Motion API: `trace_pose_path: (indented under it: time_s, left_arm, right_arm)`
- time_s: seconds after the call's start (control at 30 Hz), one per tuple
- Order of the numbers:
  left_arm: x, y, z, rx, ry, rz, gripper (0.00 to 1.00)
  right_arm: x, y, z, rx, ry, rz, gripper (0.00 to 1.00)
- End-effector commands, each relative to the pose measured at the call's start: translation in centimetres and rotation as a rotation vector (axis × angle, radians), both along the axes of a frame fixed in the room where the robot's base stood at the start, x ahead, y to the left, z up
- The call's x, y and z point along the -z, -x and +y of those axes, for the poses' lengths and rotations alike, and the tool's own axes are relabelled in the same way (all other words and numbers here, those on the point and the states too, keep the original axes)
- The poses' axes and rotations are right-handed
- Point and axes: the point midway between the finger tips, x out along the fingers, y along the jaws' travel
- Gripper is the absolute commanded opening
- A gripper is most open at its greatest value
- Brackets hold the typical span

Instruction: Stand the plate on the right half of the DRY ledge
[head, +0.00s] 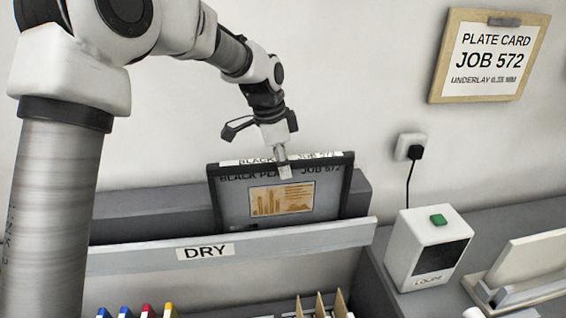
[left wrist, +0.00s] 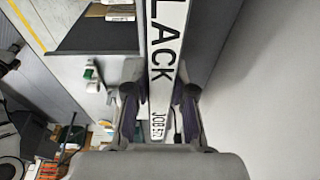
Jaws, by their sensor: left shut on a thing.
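The plate (head: 236,207) is a dark-framed panel with an orange picture, marked BLACK PLATE and JOB 572. It stands nearly upright behind the front lip of the DRY ledge (head: 310,238), around and to the right of the DRY label. Its lower edge is hidden by the lip, so I cannot tell if it touches the ledge floor. My left gripper (head: 283,168) is shut on the plate's top edge from above. In the left wrist view the fingers (left wrist: 160,112) lie on both sides of the white top strip (left wrist: 166,45). My right gripper is not in view.
A white loupe box (head: 422,235) with a green button stands right of the ledge, by a wall plug. A job card (head: 489,57) hangs on the wall. Below the ledge are coloured items (head: 146,309) and brown dividers (head: 320,304). The ledge's left part is bare.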

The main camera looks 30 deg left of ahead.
Motion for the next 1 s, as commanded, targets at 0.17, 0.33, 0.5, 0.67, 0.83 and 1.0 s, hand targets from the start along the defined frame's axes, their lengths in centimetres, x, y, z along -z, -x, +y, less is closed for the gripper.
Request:
trace_pose_path:
  time_s: [0.17,0.33,0.5,0.67,0.83,1.0]
  left_arm:
    - [0.1,0.1,0.0,-0.001,0.002,0.004,0.53]
    - [0.1,0.1,0.0,0.0,0.001,0.003,0.53]
    - [-0.4,0.1,0.1,-0.001,0.001,0.002,0.53]
    - [-3.1,0.4,0.5,-0.001,0.001,-0.002,0.53]
    - [-7.5,1.0,1.1,-0.001,0.002,-0.001,0.53]
    - [-10.7,1.5,1.6,-0.002,0.001,0.002,0.53]
  right_arm:
    - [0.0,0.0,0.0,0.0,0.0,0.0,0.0]
    - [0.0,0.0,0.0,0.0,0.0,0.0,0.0]
    - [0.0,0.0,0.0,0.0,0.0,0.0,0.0]
    - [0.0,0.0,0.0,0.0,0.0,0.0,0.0]
    - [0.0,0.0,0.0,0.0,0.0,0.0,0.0]
    - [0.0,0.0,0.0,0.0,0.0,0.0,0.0]
